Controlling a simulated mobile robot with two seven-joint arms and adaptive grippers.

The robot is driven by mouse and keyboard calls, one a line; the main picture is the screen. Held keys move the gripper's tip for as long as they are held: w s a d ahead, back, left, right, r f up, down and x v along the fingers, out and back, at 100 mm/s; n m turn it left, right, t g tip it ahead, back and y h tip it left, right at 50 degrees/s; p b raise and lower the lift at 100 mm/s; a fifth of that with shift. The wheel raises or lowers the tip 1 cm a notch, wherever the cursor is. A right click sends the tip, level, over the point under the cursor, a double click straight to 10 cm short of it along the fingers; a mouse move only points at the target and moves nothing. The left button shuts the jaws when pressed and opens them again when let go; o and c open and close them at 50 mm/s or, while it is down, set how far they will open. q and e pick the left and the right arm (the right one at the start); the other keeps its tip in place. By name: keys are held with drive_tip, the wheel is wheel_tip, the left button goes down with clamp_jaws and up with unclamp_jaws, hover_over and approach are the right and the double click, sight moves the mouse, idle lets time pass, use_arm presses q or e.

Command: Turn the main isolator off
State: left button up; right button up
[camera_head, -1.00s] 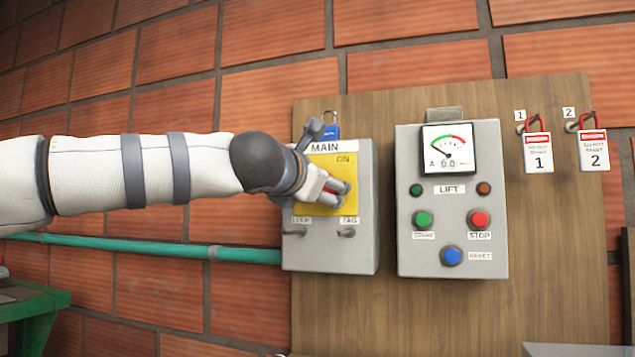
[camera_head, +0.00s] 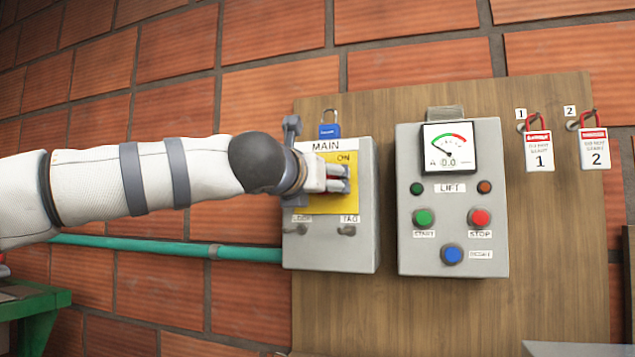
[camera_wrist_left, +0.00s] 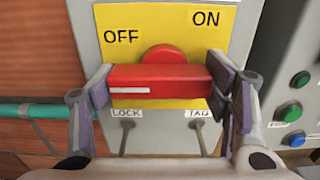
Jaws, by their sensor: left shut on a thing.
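The main isolator (camera_head: 364,250) is a grey box labelled MAIN with a yellow plate (camera_wrist_left: 180,20) marked OFF at upper left and ON at upper right. In the left wrist view its red handle (camera_wrist_left: 160,82) lies level across the plate, with a white line on its left end. My left gripper (camera_head: 341,180) is in front of the plate and shut on the handle, one finger at each end. In the head view, the gripper hides most of the handle and the OFF mark. My right gripper is not in view.
A blue padlock (camera_head: 330,131) hangs above the isolator. LOCK and TAG hooks (camera_head: 346,230) are below the plate. The lift control box (camera_head: 410,255) stands close at right. Red-topped tags 1 (camera_head: 539,153) and 2 (camera_head: 593,150) hang further right. A green pipe (camera_head: 160,247) runs left.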

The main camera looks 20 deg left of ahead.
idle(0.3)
use_arm(q)
drive_tip(key=o, duration=1.2)
drive_tip(key=shift+c, duration=0.2)
drive_tip(key=s, duration=1.2)
drive_tip(key=shift+a, duration=0.25)
